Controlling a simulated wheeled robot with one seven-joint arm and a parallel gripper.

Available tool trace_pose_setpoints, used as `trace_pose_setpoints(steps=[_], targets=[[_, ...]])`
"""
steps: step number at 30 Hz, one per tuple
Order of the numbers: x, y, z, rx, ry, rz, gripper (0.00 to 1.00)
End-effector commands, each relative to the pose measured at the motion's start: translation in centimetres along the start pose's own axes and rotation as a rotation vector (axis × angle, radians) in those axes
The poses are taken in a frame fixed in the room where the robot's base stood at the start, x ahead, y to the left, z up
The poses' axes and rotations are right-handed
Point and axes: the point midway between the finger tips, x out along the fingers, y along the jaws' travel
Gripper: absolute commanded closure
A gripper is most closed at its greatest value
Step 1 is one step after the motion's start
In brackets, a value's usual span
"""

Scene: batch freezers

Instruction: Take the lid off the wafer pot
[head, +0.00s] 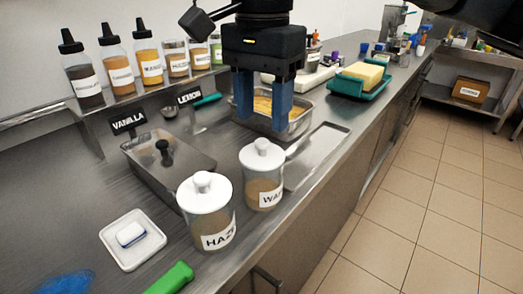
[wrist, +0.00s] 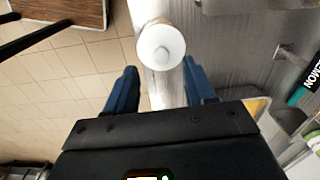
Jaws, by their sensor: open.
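The wafer pot (head: 264,192) is a clear jar with a partly visible "WA" label, standing on the steel counter. Its white round lid (head: 262,157) with a knob is on top. My gripper (head: 264,122) is open and empty, its blue fingers pointing down, above and behind the pot in the head view. In the wrist view, a white knobbed lid (wrist: 162,47), apparently the wafer pot's, shows just beyond the gap between the fingertips (wrist: 160,69). The fingers do not touch it.
A similar "HAZ" pot (head: 208,228) stands close by at the front left. A steel tub (head: 293,128) of yellow food is behind my gripper. A flat steel tray (head: 318,152) lies right of the wafer pot; a covered vanilla container (head: 182,170) is left.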

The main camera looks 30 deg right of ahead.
Motion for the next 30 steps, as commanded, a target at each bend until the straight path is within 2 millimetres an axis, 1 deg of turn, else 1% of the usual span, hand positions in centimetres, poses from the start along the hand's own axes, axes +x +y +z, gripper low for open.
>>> trace_pose_setpoints(steps=[6, 9, 12, 18, 20, 30], targets=[[3.1, -0.1, -0.2, 0.001, -0.004, 0.002, 0.46], [4.1, -0.1, -0.2, 0.001, -0.003, 0.001, 0.46], [4.6, -0.1, -0.2, 0.001, -0.001, 0.0, 0.46], [4.7, -0.1, -0.2, 0.001, -0.001, 0.0, 0.46], [4.7, -0.2, -0.2, 0.001, -0.001, -0.001, 0.51], [4.6, -0.2, -0.2, 0.001, -0.001, 0.0, 0.83]])
